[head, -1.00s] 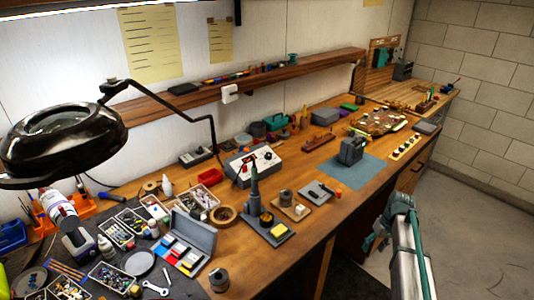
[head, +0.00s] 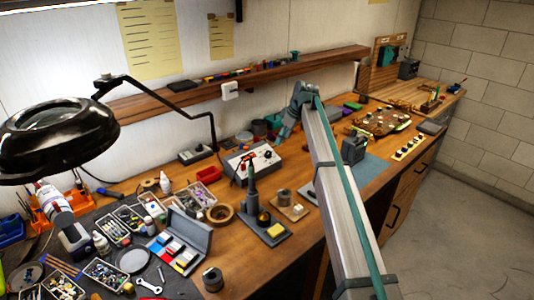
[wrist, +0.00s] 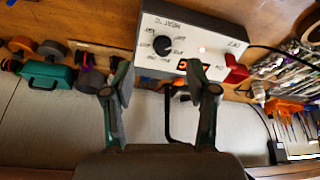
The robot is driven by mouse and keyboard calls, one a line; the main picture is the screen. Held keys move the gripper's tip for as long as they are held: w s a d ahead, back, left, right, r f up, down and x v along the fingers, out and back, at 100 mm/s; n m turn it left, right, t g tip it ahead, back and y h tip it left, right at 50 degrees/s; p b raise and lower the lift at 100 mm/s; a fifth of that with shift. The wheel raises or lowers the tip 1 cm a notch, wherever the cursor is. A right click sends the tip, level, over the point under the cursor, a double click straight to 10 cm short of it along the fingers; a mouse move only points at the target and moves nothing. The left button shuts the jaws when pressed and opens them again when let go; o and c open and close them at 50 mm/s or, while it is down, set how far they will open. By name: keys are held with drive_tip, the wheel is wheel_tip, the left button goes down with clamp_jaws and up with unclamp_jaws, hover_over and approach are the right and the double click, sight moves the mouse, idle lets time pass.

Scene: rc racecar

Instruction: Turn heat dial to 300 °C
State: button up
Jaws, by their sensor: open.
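The light-grey heat control box (wrist: 197,40) fills the upper middle of the wrist view, its panel lettering upside down. Its round black heat dial (wrist: 162,46) has a ring of small numbers, too small to read surely. A lit orange display (wrist: 194,67) sits beside the dial, partly hidden by a finger. My gripper (wrist: 160,78) is open and empty, its two fingers apart below the dial in the picture and not touching it. In the head view the box (head: 236,160) stands on the bench and my gripper (head: 285,133) is just behind and right of it.
A teal case (wrist: 46,75) lies left. In the head view, a soldering iron stand (head: 262,229) stands in front of the box, and a wooden shelf (head: 150,106) runs behind.

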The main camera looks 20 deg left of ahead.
sight(270, 153)
drive_tip(key=p+x, duration=0.1)
drive_tip(key=x, duration=0.2)
drive_tip(key=a+p+x, duration=0.1)
drive_tip(key=x, duration=0.3)
drive_tip(key=a+p+x, duration=0.1)
drive_tip(key=x, duration=0.2)
drive_tip(key=shift+a, duration=0.15)
clamp_jaws()
